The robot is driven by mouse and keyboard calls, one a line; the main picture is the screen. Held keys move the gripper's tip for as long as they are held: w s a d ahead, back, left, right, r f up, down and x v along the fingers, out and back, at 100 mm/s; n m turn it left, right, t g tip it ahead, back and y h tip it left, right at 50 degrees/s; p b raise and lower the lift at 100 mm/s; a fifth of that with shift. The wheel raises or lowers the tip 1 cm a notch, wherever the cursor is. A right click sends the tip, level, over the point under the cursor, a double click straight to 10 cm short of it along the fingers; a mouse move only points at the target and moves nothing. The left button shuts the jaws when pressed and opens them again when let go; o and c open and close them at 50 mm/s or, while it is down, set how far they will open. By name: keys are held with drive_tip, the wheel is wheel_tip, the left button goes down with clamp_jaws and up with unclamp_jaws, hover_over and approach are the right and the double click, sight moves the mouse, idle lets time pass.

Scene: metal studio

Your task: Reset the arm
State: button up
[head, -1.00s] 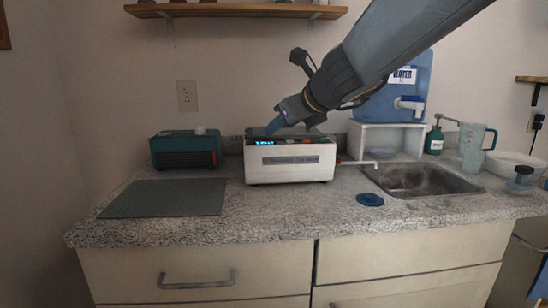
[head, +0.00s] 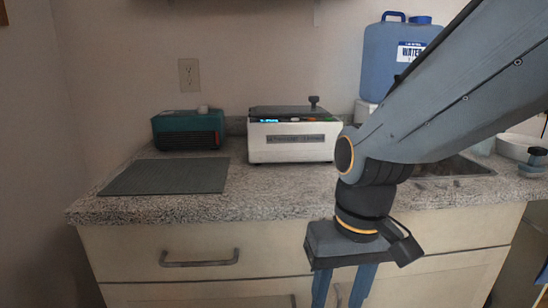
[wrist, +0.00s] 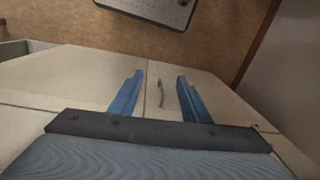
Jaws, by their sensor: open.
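My gripper (head: 342,286) hangs downward in front of the counter's cabinet doors in the head view. Its two blue fingers are apart with nothing between them. The wrist view also shows the open fingers (wrist: 158,92), with cabinet fronts behind them. My arm crosses the right side of the head view and hides most of the sink and part of the counter.
The granite counter (head: 270,190) carries a teal device (head: 188,130), a dark mat (head: 165,176) and a white box-shaped machine (head: 292,140). A blue water container (head: 388,55) stands behind my arm. A drawer handle (head: 199,260) juts out. A grey mat (wrist: 155,8) lies on the brown floor.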

drive_tip(key=d+r+m+p, duration=0.2)
drive_tip(key=d+r+p, duration=0.6)
drive_tip(key=p, duration=0.7)
drive_tip(key=shift+s+d+h+p, duration=0.15)
drive_tip(key=shift+d+h+p, duration=0.25)
drive_tip(key=shift+d, duration=0.15)
idle(0.7)
